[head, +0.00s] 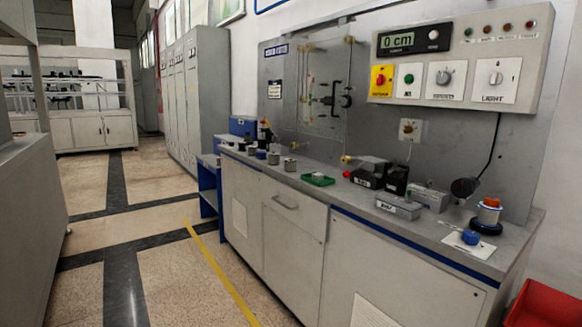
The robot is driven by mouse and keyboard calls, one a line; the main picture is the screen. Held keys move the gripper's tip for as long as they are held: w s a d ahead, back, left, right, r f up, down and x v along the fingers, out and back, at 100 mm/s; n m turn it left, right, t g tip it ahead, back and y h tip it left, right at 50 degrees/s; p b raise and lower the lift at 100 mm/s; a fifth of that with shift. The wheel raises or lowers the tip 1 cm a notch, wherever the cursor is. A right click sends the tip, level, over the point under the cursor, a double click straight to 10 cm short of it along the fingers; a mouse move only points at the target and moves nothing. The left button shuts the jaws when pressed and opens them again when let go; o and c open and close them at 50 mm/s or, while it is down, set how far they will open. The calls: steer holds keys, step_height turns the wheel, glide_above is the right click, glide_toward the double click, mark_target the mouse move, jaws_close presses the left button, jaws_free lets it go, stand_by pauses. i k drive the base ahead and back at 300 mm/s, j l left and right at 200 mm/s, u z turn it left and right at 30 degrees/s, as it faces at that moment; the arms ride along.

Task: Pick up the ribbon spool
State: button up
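A small spool-like item (489,212) stands upright near the right end of the grey bench top. It has an orange-brown top, a pale middle and a wide dark base. It may be the ribbon spool, but it is too small to be sure. A blue knob-shaped object (470,237) sits just in front of it on a white sheet (464,250). My gripper does not show in the head view, so I cannot see its fingers or whether it holds anything.
The bench (400,270) runs along the right under a control panel (455,62). Grey boxes (399,206), black blocks (368,172) and a green tray (318,179) lie on it. A red bin (545,306) stands at lower right. The aisle floor (165,270) is clear.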

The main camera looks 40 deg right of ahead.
mark_target(290, 165)
steer(key=i+l+z, duration=0.1)
steer(key=z, duration=0.6)
steer(key=i+j+z, duration=0.1)
steer(key=i+z, duration=0.15)
steer(key=i, duration=0.2)
steer(key=i+j+z, duration=0.25)
steer(key=i, duration=0.25)
steer(key=i+j+z, duration=0.25)
steer(key=i, duration=0.2)
steer(key=i+j, duration=0.3)
steer(key=i, duration=0.15)
steer(key=i+j, duration=0.25)
steer(key=i, duration=0.2)
steer(key=i+j, duration=0.3)
steer(key=i, duration=0.15)
steer(key=i+l+z, duration=0.05)
